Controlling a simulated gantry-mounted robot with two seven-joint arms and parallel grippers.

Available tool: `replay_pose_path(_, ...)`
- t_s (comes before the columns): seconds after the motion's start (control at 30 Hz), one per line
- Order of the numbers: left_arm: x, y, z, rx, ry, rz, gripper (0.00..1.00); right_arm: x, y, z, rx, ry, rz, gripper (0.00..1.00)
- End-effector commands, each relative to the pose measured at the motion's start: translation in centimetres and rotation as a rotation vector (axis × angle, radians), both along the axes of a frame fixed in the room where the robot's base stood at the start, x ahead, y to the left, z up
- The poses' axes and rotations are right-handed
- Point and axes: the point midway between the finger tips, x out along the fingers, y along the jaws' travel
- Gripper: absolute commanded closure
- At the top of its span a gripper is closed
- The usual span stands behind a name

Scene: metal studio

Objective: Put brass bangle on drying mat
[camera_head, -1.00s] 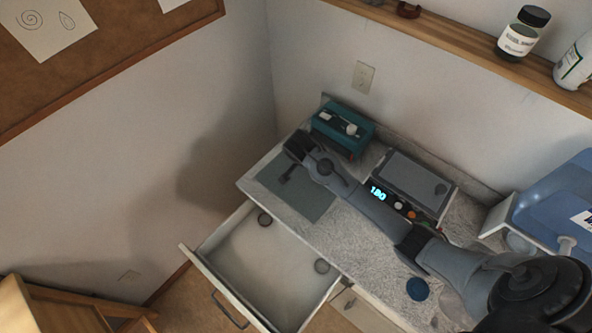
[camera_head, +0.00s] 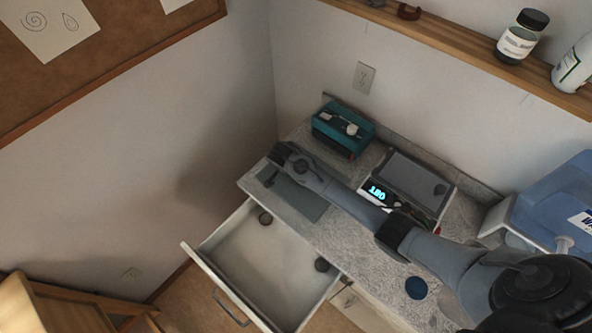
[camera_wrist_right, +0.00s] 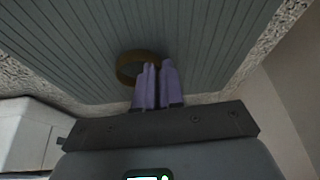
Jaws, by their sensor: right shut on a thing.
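The brass bangle (camera_wrist_right: 128,66) is a dark brownish-gold ring in the right wrist view. My right gripper (camera_wrist_right: 158,68), with purple fingers, is shut on the near side of its rim. The ridged grey drying mat (camera_wrist_right: 205,50) fills the background right behind the bangle; I cannot tell whether the bangle touches it. In the head view the mat (camera_head: 308,204) lies at the left end of the counter, and my right gripper (camera_head: 267,178) is over its left part. The bangle cannot be made out there. My left gripper is not in view.
An open drawer (camera_head: 265,262) juts out below the mat, with small dark round things inside. A teal box (camera_head: 342,128) stands behind the mat. A grey device with a lit display (camera_head: 378,192) stands to the right. A dark blue disc (camera_head: 416,287) lies near the front edge.

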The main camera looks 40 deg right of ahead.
Motion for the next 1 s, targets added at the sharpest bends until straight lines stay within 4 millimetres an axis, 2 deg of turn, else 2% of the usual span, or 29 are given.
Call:
replay_pose_path(0.3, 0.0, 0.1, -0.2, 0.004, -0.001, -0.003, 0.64, 0.0, 0.0, -0.3, 0.000, 0.000, 0.001, 1.00)
replay_pose_path(0.33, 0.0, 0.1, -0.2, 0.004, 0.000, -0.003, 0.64, 0.0, 0.0, -0.3, 0.000, 0.000, 0.001, 0.91)
replay_pose_path(0.5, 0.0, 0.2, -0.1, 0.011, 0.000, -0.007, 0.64, 0.0, 0.0, -0.3, 0.000, 0.000, 0.001, 0.66)
replay_pose_path(0.8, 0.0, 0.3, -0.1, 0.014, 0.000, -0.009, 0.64, 0.0, 0.0, -0.1, 0.000, 0.000, 0.001, 0.66)
replay_pose_path(1.0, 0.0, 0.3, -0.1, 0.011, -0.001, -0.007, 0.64, -0.1, 0.5, 1.3, 0.000, -0.003, 0.002, 0.66)
